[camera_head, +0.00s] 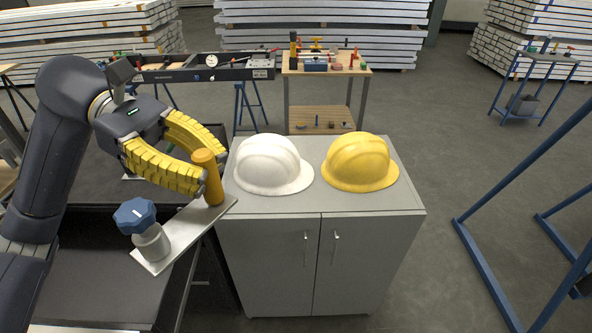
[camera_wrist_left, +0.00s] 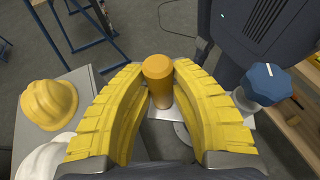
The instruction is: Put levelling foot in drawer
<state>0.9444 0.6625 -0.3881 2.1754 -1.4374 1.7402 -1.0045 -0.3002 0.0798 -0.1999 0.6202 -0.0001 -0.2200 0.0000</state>
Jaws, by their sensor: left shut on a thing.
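A flat light metal plate (camera_head: 192,232) carries an upright orange post (camera_head: 208,180) at one end and a grey boss with a blue knob (camera_head: 135,215) at the other. I take this assembly as the levelling foot. My left gripper (camera_head: 212,163), with yellow ribbed fingers, is shut on the orange post. In the left wrist view the post (camera_wrist_left: 158,80) stands between the fingers, and the blue knob (camera_wrist_left: 270,84) is to the right. A dark flat-topped unit (camera_head: 85,270) lies below the arm; I cannot tell whether it is the drawer. My right gripper is not in view.
A grey cabinet (camera_head: 268,265) stands just right of the plate. On its top sit a white hard hat (camera_head: 270,163) and a yellow hard hat (camera_head: 358,162). A wooden workbench (camera_head: 325,68) with tools is behind. Blue steel frames (camera_head: 475,250) stand at right.

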